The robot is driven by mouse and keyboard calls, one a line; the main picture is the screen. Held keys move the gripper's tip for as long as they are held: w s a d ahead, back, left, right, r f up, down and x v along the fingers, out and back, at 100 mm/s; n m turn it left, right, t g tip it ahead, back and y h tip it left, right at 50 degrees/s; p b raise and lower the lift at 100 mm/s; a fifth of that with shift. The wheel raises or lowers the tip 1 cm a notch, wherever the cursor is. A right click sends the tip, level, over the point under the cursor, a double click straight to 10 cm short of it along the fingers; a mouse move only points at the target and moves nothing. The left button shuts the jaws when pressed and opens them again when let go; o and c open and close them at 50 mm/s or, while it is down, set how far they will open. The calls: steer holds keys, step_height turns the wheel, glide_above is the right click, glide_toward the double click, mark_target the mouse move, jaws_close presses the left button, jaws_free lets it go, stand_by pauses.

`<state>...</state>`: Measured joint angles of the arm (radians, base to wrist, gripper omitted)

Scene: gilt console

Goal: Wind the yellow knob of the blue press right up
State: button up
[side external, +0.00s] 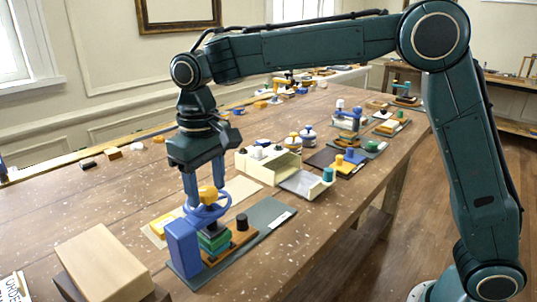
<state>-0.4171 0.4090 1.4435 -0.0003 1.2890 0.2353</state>
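The blue press (182,248) stands on a dark grey board at the front of the table. Its yellow knob (208,194) sits on top, above a blue ring-shaped part (207,211). A dark block and a green block are stacked under the press head. My gripper (205,190) points straight down at the knob, with one finger on each side of it. The fingers are apart by about the knob's width. I cannot tell from this one view whether they touch it.
A tan box (104,262) lies at the front left. A cream open box (268,165) and a grey plate with a teal knob (328,174) are behind. The table's left middle is largely clear.

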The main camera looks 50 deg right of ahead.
steer(key=c, duration=0.8)
steer(key=shift+n, duration=3.2)
steer(key=o, duration=1)
steer(key=shift+c, duration=0.2)
steer(key=shift+r, duration=0.1)
